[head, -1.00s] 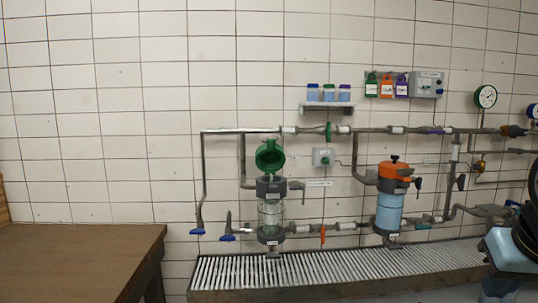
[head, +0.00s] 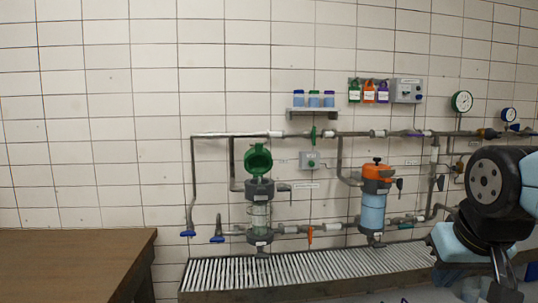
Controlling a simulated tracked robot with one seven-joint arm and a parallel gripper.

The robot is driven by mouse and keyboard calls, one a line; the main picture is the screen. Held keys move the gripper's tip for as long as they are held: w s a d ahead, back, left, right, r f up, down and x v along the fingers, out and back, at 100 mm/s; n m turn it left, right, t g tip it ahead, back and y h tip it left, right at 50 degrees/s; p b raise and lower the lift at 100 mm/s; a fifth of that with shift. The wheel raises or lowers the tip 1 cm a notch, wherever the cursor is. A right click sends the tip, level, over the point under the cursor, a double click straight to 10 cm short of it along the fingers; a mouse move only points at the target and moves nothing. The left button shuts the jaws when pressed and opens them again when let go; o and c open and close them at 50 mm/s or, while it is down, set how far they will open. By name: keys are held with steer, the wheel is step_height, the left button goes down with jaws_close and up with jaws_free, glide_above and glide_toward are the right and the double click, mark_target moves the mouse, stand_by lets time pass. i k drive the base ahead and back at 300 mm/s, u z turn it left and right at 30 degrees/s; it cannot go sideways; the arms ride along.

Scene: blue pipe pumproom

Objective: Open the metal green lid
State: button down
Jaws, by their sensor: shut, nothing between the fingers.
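The green lid (head: 258,158) is on the left filter housing (head: 259,208), which has a clear glass body and a dark grey collar. The lid stands raised and tipped back on its hinge above the collar, with its round hollow inner side facing me. The housing's top is uncovered. My arm (head: 495,190) shows at the right edge, far to the right of the lid and apart from it. I cannot make out my gripper's fingers in the head view.
A second housing with an orange lid (head: 377,173) stands to the right. Grey pipes with blue-handled valves (head: 187,234) run along the tiled wall. A slatted drain channel (head: 300,270) lies below. A brown table (head: 75,265) is at lower left. A shelf (head: 313,112) holds small jars.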

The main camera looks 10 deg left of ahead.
mark_target(258, 160)
steer(key=z, duration=0.05)
steer(key=i, duration=1)
steer(key=u, duration=0.05)
